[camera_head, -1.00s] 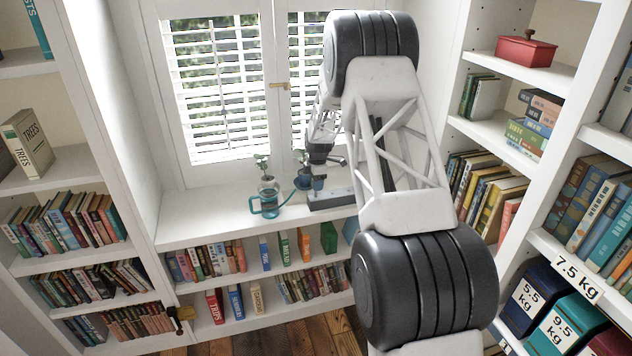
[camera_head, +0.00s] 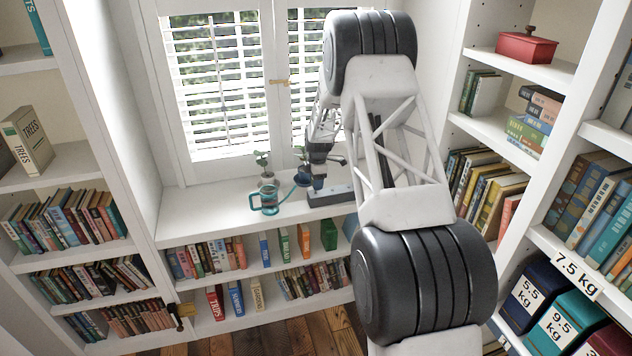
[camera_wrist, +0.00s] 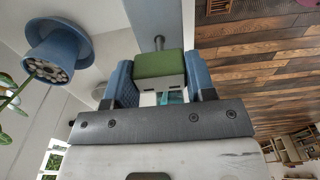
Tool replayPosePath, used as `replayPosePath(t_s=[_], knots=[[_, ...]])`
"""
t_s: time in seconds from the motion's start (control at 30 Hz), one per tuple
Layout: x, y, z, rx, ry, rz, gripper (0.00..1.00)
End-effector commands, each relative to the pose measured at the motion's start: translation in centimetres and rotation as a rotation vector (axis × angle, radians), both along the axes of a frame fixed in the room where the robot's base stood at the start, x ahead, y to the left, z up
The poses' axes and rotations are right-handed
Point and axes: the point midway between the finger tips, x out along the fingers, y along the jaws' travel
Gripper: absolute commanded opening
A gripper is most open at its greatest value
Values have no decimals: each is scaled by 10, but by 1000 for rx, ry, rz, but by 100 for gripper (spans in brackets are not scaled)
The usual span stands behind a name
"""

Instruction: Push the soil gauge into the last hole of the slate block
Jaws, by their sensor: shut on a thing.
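My gripper (camera_wrist: 160,82) is shut on the soil gauge (camera_wrist: 160,65), whose green head shows between the blue finger pads in the wrist view. A short grey metal pin shows just past the green head; I cannot tell whether it is part of the gauge. The slate block (camera_wrist: 152,17) is a blue-grey bar beyond the gauge. In the head view the block (camera_head: 332,195) lies on the window ledge, with my gripper (camera_head: 318,186) over its left part. The gauge is hidden there. The holes, and whether the gauge is in one, cannot be seen.
A blue pot (camera_wrist: 50,62) with pebbles and a plant stands close beside the block. The ledge's left part is clear. Shutters stand behind.

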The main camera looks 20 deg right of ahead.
Motion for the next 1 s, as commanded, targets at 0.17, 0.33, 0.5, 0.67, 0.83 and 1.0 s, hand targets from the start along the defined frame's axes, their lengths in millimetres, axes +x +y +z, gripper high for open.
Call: replayPosePath(t_s=[0.17, 0.33, 0.5, 0.67, 0.83, 1.0], knots=[[0, 0, 0, 0, 0, 0, 75], [0, 0, 0, 0, 0, 0, 80], [0, 0, 1, 0, 0, 0, 80], [0, 0, 7, 0, -1, 0, 80], [0, -1, 23, 0, -1, 0, 80], [0, -2, 45, 0, -2, 0, 80]])
